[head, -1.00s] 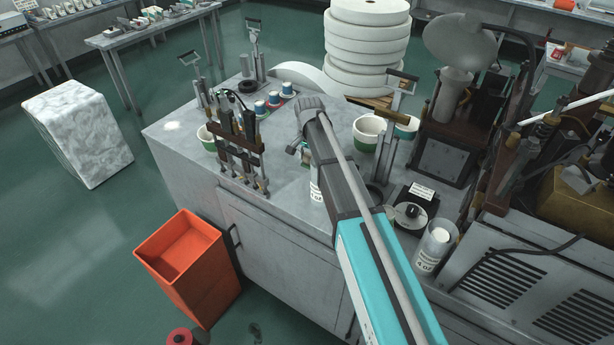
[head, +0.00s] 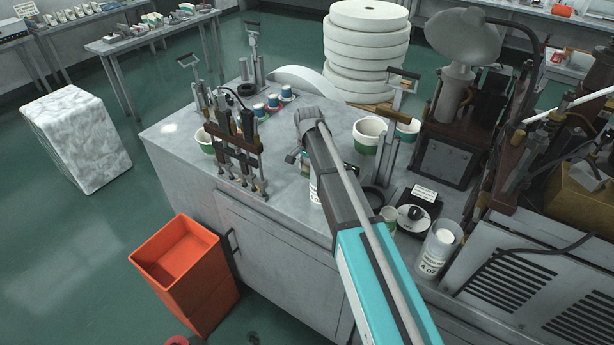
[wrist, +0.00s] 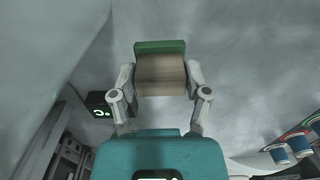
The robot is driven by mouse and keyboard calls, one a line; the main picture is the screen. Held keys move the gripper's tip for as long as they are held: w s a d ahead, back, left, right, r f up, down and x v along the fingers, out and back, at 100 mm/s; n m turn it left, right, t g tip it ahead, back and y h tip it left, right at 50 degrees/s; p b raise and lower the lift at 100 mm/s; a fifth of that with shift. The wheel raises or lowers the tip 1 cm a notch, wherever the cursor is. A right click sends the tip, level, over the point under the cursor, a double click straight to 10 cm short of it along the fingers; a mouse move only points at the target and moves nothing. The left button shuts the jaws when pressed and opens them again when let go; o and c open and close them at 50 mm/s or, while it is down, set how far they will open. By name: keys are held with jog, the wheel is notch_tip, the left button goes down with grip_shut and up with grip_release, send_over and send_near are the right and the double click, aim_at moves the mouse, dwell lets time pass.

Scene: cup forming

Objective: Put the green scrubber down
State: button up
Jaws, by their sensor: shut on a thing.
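In the wrist view my gripper (wrist: 160,88) is shut on the green scrubber (wrist: 160,47), a block with a green layer on one side and a tan, wood-like body. The scrubber sits between the two fingers, with the grey worktop filling the view beyond it. I cannot tell whether it touches the worktop. In the head view my gripper (head: 295,156) is over the grey worktop (head: 287,190), mostly hidden behind my arm.
A rack of brown-handled tools (head: 236,145) stands left of my gripper. A green-and-white cup (head: 367,135) and a metal stand (head: 391,140) are to the right. An orange bin (head: 190,270) is on the floor. Bare worktop lies between rack and arm.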

aim_at(308, 173)
jog(key=shift+f+b, duration=1.2)
jog(key=shift+f, duration=0.35)
jog(key=o, duration=1)
jog(key=shift+f, duration=0.15)
notch_tip(308, 173, up, 3)
jog(key=shift+f+p, duration=0.1)
jog(key=shift+p, duration=1.15)
jog(key=r+p, duration=0.2)
jog(key=shift+w+r+p, duration=0.3)
jog(key=shift+r+p, duration=0.1)
notch_tip(308, 173, up, 8)
jog(key=p, duration=0.8)
jog(key=shift+r, duration=0.1)
jog(key=shift+r, duration=0.1)
